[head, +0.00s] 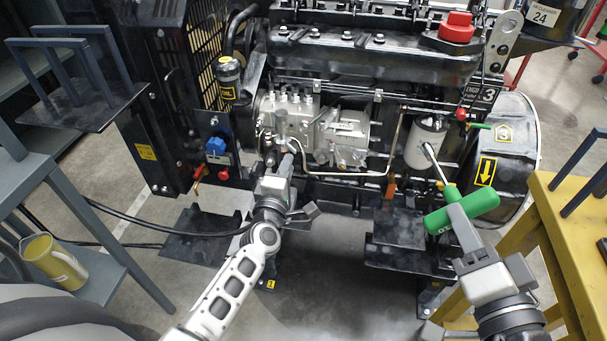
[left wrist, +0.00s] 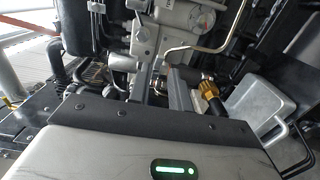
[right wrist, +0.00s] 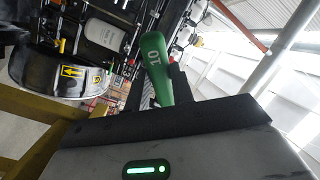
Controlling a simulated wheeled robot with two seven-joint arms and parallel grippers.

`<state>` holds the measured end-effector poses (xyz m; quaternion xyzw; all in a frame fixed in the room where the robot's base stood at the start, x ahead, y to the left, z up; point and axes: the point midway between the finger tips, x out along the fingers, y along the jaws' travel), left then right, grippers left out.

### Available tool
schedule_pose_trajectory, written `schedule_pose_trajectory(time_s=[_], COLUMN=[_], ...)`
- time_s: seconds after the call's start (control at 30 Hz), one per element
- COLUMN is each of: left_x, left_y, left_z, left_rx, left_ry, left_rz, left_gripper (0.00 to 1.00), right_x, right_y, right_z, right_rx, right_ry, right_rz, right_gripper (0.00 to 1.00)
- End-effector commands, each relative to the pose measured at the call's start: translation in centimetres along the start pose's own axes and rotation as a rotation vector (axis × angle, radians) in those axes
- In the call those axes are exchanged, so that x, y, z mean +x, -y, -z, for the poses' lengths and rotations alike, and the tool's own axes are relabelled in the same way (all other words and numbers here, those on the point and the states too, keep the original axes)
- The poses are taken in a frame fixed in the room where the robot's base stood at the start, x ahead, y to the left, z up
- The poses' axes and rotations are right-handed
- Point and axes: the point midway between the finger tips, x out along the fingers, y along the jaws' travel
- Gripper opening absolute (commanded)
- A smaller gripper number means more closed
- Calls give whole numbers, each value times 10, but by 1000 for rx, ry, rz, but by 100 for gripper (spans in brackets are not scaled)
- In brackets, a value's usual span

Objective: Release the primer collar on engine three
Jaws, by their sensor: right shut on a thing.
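Engine three (head: 375,60), marked with a white 3, stands ahead with its silver injection pump (head: 315,128) facing me. My left gripper (head: 284,158) is just below the pump. In the left wrist view its fingers (left wrist: 163,88) are slightly apart with nothing seen between them. A brass ribbed collar (left wrist: 208,92) with a dark knob beside it shows just right of those fingers, apart from them; it looks like the primer collar. In the head view the gripper hides this spot. My right gripper (head: 462,222) is shut on a green-handled tool (head: 480,208) marked 10, which also shows in the right wrist view (right wrist: 155,68).
A white filter (head: 424,143) stands behind the tool's shaft. A bent metal pipe (head: 345,173) runs right of my left gripper. A yellow table (head: 560,235) stands right, and a grey shelf (head: 95,215) with a yellow jug (head: 55,260) left.

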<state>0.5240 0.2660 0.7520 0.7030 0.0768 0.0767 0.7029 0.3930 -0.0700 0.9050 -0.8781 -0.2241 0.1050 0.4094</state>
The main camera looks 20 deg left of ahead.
Motion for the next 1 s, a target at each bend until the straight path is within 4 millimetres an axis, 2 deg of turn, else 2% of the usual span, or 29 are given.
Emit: schedule_pose_trajectory(time_s=[0.1,0.27,0.83,0.93,1.0], left_x=[-21,-34,-36,-46,-62], left_y=[0,-1,-1,-2,-2], left_z=[0,0,-1,-9,-22], left_rx=[0,0,8,95,234], left_ry=[-1,-1,4,57,139], left_rz=[1,-2,0,10,26], left_gripper=[20,20,20,20,20], right_x=[0,0,0,-5,-11], right_y=[2,2,1,-4,-11], right_z=[2,2,2,6,13], right_rx=[0,0,-1,-4,-7], right_ry=[-2,-2,-1,0,4], right_rz=[1,1,1,-2,-7], right_gripper=[0,0,0,0,0])
